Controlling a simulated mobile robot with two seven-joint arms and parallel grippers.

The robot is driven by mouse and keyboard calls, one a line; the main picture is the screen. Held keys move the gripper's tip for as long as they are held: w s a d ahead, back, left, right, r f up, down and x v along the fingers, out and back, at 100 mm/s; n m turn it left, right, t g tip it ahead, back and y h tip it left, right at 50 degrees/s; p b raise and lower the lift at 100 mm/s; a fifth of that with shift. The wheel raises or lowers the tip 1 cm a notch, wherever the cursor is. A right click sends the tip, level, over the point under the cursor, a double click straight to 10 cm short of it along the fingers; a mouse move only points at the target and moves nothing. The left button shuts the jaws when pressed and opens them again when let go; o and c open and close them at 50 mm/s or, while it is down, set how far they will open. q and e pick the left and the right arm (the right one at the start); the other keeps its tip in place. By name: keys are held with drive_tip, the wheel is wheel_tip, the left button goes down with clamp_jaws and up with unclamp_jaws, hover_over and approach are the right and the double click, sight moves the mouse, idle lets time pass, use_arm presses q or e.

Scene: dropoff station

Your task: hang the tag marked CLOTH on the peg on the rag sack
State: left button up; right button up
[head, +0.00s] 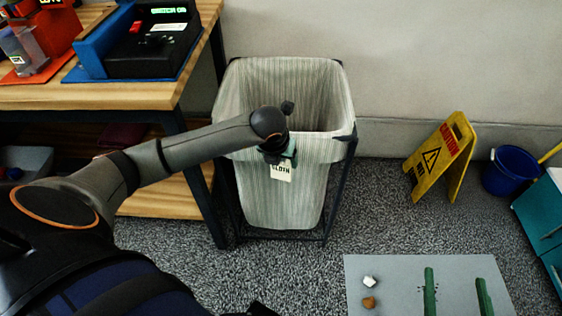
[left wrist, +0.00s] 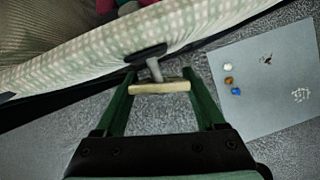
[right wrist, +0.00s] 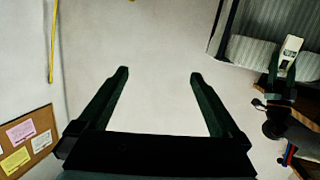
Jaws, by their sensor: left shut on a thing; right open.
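The rag sack (head: 285,200) is a striped cloth bag in a dark frame, open at the top. The cream tag marked CLOTH (head: 281,173) hangs upright at the sack's front. My left gripper (head: 280,157) is shut on it; the left wrist view shows the tag (left wrist: 160,87) edge-on between green fingers. There the grey peg (left wrist: 155,70) juts from a black base on the sack and meets or overlaps the tag's edge. I cannot tell whether it passes through the tag's hole. My right gripper (right wrist: 157,75) is open and empty, away from the sack.
A wooden bench (head: 110,95) with a blue-and-black device (head: 150,40) stands left of the sack. A yellow caution sign (head: 440,157) and a blue bucket (head: 510,172) stand at right. A grey mat (head: 400,275) with small items lies on the carpet in front.

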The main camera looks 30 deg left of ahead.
use_arm(q)
drive_tip(key=shift+w+a+f+b, duration=0.2)
drive_tip(key=shift+w+f+b, duration=0.1)
drive_tip(key=shift+b, duration=0.1)
drive_tip(key=shift+w+a+f+b, duration=0.15)
drive_tip(key=shift+w+f+b, duration=0.1)
drive_tip(key=shift+b, duration=0.15)
use_arm(e)
wheel_tip(320, 180, up, 10)
drive_tip(key=n+t+y, duration=0.1)
drive_tip(key=t+y, duration=0.1)
drive_tip(key=t, duration=0.2)
drive_tip(key=shift+w+a+r+n, duration=0.25)
drive_tip(key=shift+n, duration=0.15)
drive_tip(key=shift+f, duration=0.15)
use_arm(q)
drive_tip(key=o, duration=1.3)
use_arm(e)
drive_tip(key=shift+f, duration=0.15)
